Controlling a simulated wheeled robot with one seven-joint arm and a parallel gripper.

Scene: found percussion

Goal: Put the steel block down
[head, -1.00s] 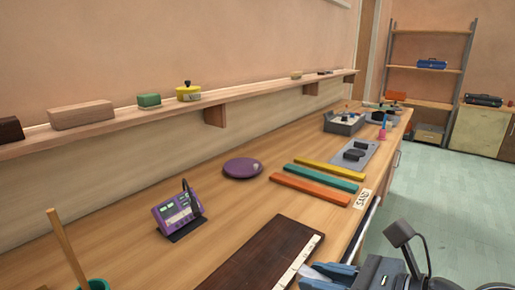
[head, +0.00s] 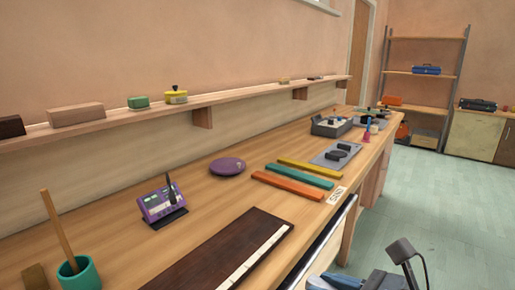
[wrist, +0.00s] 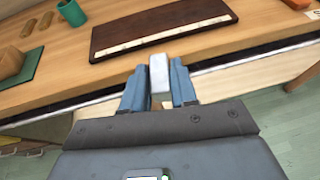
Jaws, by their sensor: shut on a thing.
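The steel block (wrist: 159,74) is a pale grey bar in the wrist view. My gripper (wrist: 159,85) is shut on it, with a blue finger on each side. The block is in front of the bench's front edge in that view, below the dark board with a pale strip (wrist: 150,25). I cannot tell its height above the bench. In the head view only the top of my gripper (head: 345,281) shows at the bottom edge, and the block is not visible there. The dark board (head: 225,250) lies on the wooden bench (head: 120,225).
A teal cup (head: 80,275) with a stick stands at the front left. A purple device (head: 162,205), a purple disc (head: 227,166) and orange, teal and yellow bars (head: 287,190) lie on the bench. Bare wood shows between the device and the dark board.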

